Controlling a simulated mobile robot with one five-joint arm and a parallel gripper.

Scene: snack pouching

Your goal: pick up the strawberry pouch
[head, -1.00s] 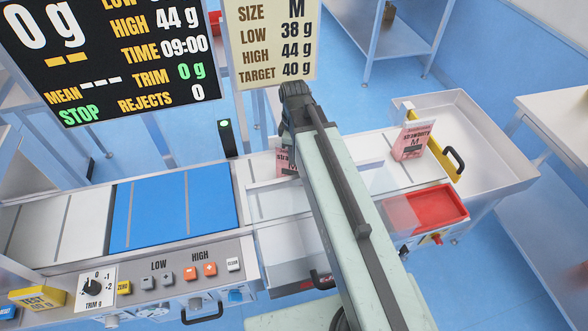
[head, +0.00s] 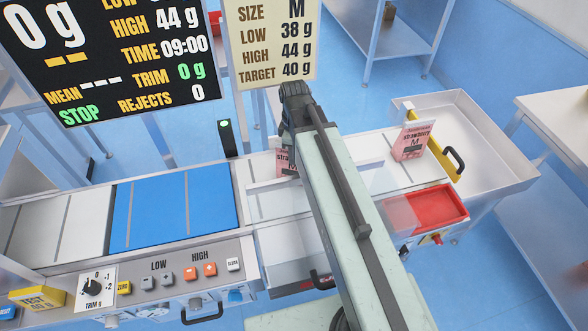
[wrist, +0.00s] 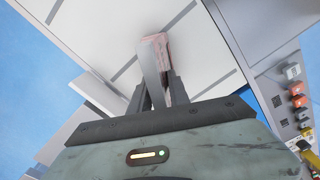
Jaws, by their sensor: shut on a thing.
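A pink and white strawberry pouch (head: 285,160) is upright over the pale belt section, right of the blue belt. My arm hides its right part in the head view. In the wrist view the pouch (wrist: 154,42) shows edge-on between the fingers of my gripper (wrist: 160,75), which is shut on it. The head view does not show the fingertips, and I cannot tell whether the pouch's base touches the belt. A second strawberry pouch (head: 412,141) marked M stands upright farther right, near the end tray, apart from my gripper.
A red bin (head: 437,206) sits in front of the line's right part, with a clear panel beside it. A metal end tray (head: 490,150) with a yellow bar (head: 440,153) is at the right. The blue belt (head: 170,210) is empty. Display boards stand behind.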

